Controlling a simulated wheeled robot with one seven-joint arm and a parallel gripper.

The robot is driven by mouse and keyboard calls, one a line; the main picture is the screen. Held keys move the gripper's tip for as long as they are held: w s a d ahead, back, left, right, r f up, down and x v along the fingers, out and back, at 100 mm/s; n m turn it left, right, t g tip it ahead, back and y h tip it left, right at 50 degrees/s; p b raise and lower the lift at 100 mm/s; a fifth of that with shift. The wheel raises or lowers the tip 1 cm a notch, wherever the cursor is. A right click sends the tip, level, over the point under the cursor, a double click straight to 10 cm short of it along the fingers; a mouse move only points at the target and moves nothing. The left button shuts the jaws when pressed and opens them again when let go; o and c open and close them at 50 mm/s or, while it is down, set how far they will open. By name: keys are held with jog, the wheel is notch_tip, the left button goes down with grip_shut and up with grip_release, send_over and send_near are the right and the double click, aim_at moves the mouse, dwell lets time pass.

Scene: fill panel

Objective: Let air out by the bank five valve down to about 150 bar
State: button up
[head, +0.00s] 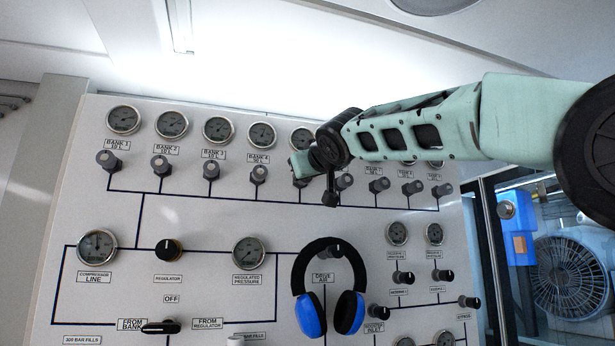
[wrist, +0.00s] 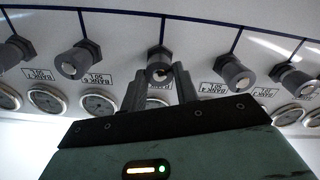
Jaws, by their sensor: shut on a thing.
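The bank five valve knob (head: 300,183) is the fifth in the upper row of grey knobs on the white panel. It also shows at the middle of the wrist view (wrist: 160,60), which looks upside down. My gripper (head: 301,168) is at this knob. In the wrist view my gripper's fingers (wrist: 160,82) are shut on it, one on each side. The bank five gauge (head: 302,138) stands above the knob, partly behind my gripper in the head view. Its needle is too small to read. The bank five label is mostly hidden.
The bank four knob (head: 259,175) and another knob (head: 344,182) stand close on either side. Blue and black headphones (head: 330,288) hang on the panel below, over the drive air label. A fan (head: 572,278) shows behind a frame at right.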

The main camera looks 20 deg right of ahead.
jog(key=o, duration=1)
jog(key=shift+c, duration=0.2)
jog(key=s+b, duration=1.1)
jog(key=s, duration=0.6)
jog(key=shift+s, duration=0.2)
